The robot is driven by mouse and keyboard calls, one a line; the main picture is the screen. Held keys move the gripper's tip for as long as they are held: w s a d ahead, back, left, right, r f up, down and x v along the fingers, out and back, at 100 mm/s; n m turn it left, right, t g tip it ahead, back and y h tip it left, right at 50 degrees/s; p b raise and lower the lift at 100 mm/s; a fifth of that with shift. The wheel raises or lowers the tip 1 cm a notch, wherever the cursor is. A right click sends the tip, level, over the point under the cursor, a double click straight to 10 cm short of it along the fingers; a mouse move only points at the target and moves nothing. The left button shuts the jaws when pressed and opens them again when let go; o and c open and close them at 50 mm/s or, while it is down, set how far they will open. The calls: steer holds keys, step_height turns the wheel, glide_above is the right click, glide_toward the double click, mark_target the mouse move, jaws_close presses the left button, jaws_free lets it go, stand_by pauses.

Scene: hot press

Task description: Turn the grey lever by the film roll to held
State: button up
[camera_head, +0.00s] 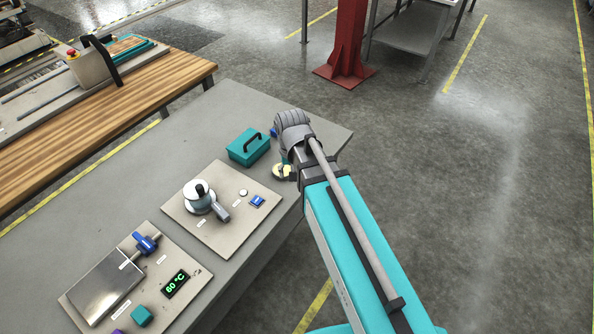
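The grey lever (219,212) sits at the roll's lower right and points down and to the right. I cannot read its label or tell its setting. My arm reaches in from the lower right, and its grey wrist end is above the table's right edge, up and to the right of the lever and apart from it.
A teal box with a black handle (248,147) stands behind the panel. A blue switch (257,201) and white button (243,193) lie right of the lever. In front is a press panel with a metal plate (103,287), blue handle (146,243) and green display (175,284).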

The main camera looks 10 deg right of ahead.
steer(key=shift+s+d+r, duration=0.15)
steer(key=shift+s+d, duration=0.05)
steer(key=shift+d, duration=0.45)
steer(key=n+b, duration=0.4)
steer(key=n, duration=0.3)
glide_above(220, 210)
step_height(220, 210, down, 4)
steer(key=shift+f, duration=0.3)
step_height(220, 210, down, 13)
steer(key=b, duration=1.3)
steer(key=shift+f+b, duration=0.15)
steer(key=shift+b, duration=0.25)
